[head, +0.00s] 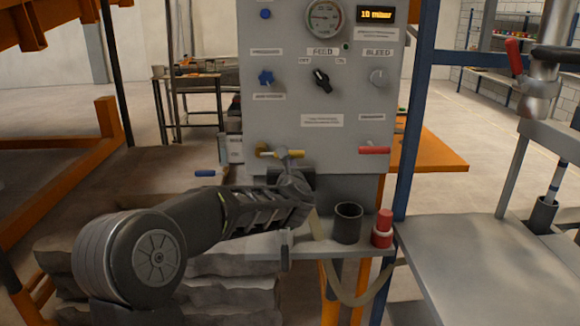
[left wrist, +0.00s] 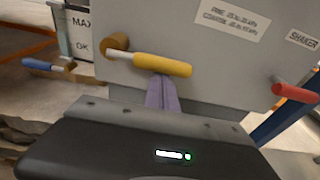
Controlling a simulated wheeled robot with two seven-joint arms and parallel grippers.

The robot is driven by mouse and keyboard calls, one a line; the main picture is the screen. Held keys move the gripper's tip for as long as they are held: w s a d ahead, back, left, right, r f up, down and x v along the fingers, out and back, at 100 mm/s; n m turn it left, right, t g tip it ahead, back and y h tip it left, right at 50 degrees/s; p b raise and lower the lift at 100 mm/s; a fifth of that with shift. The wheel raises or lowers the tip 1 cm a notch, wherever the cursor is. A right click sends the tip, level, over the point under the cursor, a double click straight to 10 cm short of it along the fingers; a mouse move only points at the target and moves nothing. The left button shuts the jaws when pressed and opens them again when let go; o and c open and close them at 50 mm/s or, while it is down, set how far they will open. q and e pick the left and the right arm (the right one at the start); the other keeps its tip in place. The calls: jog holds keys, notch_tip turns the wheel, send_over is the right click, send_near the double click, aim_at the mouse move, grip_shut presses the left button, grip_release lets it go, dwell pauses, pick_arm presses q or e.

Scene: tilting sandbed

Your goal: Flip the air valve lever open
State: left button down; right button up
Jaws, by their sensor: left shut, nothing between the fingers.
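A yellow lever (head: 282,154) on a brass fitting sits low on the grey control panel (head: 320,137), its handle lying about level. It also shows in the left wrist view (left wrist: 162,64). No readable label marks it as the air valve lever. My left gripper (head: 288,158) is at this lever. In the left wrist view its fingers (left wrist: 162,92) are together and empty, with their tips just under the yellow handle. I cannot tell whether they touch it. My right gripper is not in view.
A red lever (head: 374,150) is to the right on the panel, by a shaker label in the wrist view. A blue lever (left wrist: 46,65) is to the left. A black cup (head: 348,223) and a red bottle (head: 382,228) stand on the shelf below. A red-handled valve (head: 515,56) is at far right.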

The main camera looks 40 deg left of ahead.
pick_arm(q)
jog(key=shift+r+b, duration=0.2)
jog(key=shift+b, duration=0.2)
jog(key=shift+r+n, duration=0.1)
jog(key=shift+n, duration=0.2)
jog(key=s+a+r+n+t+h+b, duration=0.1)
jog(key=s+a+r+n+t+b, duration=0.1)
jog(key=r+n+b, duration=0.7)
jog(key=shift+s+a+r+n+t+b, duration=0.25)
jog(key=shift+s+a+n+b, duration=0.85)
jog(key=shift+n+b, duration=1.55)
jog(key=shift+w+a+n, duration=0.25)
jog(key=shift+a, duration=0.05)
jog(key=shift+f, duration=0.15)
